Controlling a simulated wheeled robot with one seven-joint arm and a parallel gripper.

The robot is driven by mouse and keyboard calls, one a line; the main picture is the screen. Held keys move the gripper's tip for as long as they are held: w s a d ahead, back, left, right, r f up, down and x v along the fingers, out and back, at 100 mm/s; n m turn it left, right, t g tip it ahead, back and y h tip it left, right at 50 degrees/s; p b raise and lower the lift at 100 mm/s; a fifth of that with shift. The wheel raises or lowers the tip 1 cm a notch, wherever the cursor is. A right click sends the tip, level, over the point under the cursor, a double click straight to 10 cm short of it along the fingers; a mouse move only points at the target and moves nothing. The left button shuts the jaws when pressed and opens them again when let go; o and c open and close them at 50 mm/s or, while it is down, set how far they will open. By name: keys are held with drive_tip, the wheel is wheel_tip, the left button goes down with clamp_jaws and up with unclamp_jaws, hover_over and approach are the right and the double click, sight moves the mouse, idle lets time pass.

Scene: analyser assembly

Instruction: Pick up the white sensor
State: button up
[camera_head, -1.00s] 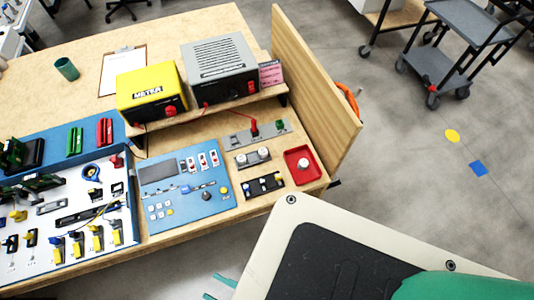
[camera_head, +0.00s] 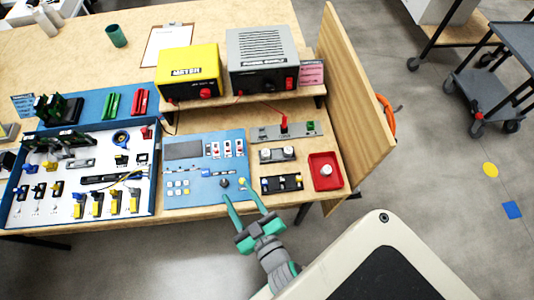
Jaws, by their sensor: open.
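A small white round part (camera_head: 326,170) lies in the red tray (camera_head: 334,185) at the right end of the bench. Two more white round parts, one on the left (camera_head: 265,154) and one on the right (camera_head: 288,152), sit on a dark block just left of the tray. I cannot tell for sure which of these is the white sensor. My gripper (camera_head: 238,191) is open and empty, its two green fingers apart. It reaches in from the front, over the lower edge of the blue control panel (camera_head: 182,151), left of the tray and apart from all the white parts.
A black block (camera_head: 282,184) lies between my gripper and the tray. A grey strip with a red lever (camera_head: 284,124) lies behind. The yellow meter (camera_head: 188,71) and grey box (camera_head: 262,60) stand on a shelf. A tall wooden panel (camera_head: 345,110) closes the right side.

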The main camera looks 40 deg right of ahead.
drive_tip(key=w+d+r+m+g+h, duration=0.1)
drive_tip(key=w+d+r+m+h, duration=0.4)
drive_tip(key=d, duration=0.5)
drive_tip(key=w+d+r+m+g+h, duration=0.15)
drive_tip(key=w+d+r+h, duration=0.25)
drive_tip(key=w+d+r, duration=0.5)
drive_tip(key=s+d+r+m+g+h, duration=0.25)
drive_tip(key=s+d+m+g, duration=0.2)
drive_tip(key=d+m, duration=0.4)
drive_tip(key=s+d+r+m+g+h, duration=0.2)
drive_tip(key=s+d+r+m+g, duration=0.1)
drive_tip(key=d+m+g, duration=0.45)
drive_tip(key=m+g+y, duration=0.2)
drive_tip(key=m+y, duration=1)
drive_tip(key=y, duration=0.4)
approach(266, 152)
drive_tip(key=shift+s+a+f+n+t, duration=0.1)
drive_tip(key=shift+a+f+n+t, duration=0.05)
drive_tip(key=shift+f, duration=0.35)
drive_tip(key=shift+s+a+f+n+t, duration=0.1)
drive_tip(key=shift+a+f, duration=0.05)
drive_tip(key=shift+f, duration=0.4)
drive_tip(key=shift+d+f, duration=0.1)
drive_tip(key=shift+f, duration=1.5)
drive_tip(key=shift+d+f, duration=0.15)
drive_tip(key=shift+f, duration=1.45)
